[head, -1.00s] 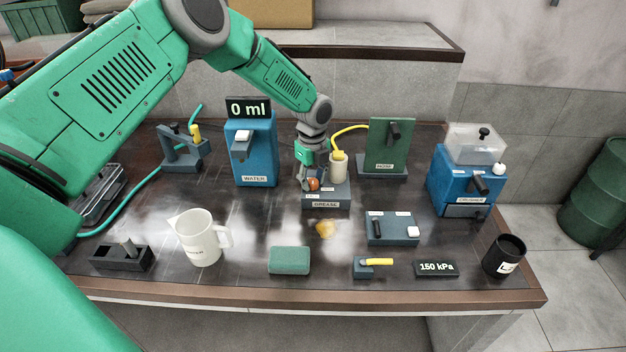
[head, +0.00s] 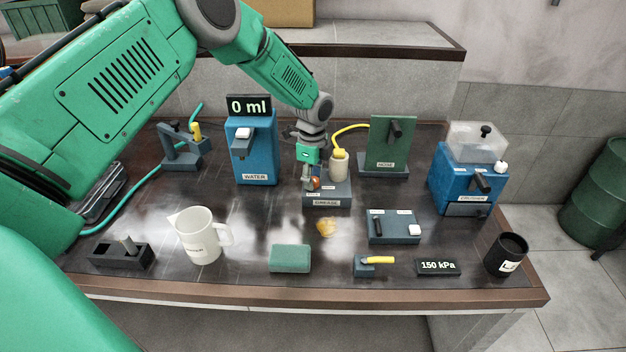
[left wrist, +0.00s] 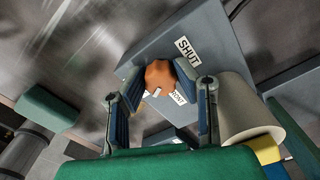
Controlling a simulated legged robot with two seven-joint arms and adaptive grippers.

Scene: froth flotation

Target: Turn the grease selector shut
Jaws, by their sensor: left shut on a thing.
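The grease unit (head: 327,202) is a grey box with a "GREASE" label on its front, at the middle of the table. Its orange selector knob (left wrist: 160,75) sits on the top face, between labels that read "SHUT" (left wrist: 188,50) and another, partly hidden word. My left gripper (head: 311,184) comes down from above onto the unit, and in the left wrist view its two fingers (left wrist: 163,95) are closed around the knob. A small white pointer mark shows on the knob. In the head view the knob is partly hidden by the fingers. My right gripper is not in view.
A cream cylinder (head: 339,168) with a yellow hose stands right beside the gripper on the unit. A blue water dispenser (head: 257,165) is to the left, a green panel (head: 391,143) to the right. A yellow blob (head: 326,228) and a green sponge (head: 290,259) lie in front.

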